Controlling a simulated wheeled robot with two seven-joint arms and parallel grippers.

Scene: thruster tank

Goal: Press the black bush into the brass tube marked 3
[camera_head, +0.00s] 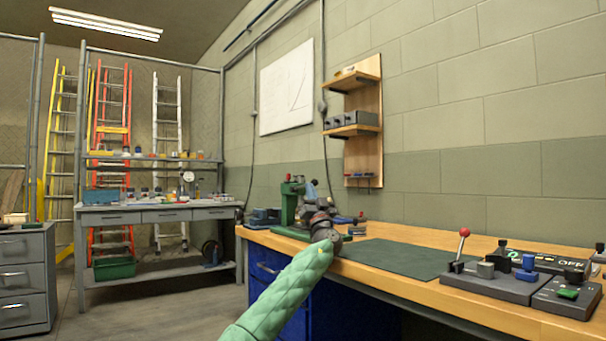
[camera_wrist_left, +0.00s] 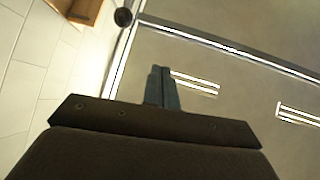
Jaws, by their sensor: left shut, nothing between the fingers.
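My left gripper (camera_head: 312,186) stands over the far part of the bench in the head view, pointing up at the end of my green-sleeved arm. Its fingers also show in the left wrist view (camera_wrist_left: 162,88), closed together with nothing between them, against the ceiling. I cannot make out the black bush or a brass tube marked 3 in either view. My arm and gripper hide part of the far bench. My right gripper is not in view.
The wooden bench (camera_head: 470,300) carries a bare dark green mat (camera_head: 395,258). A grey lever fixture (camera_head: 490,282) with a red knob stands at the right, beside a display box marked OFF (camera_head: 570,262). A green machine (camera_head: 291,205) stands behind my gripper.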

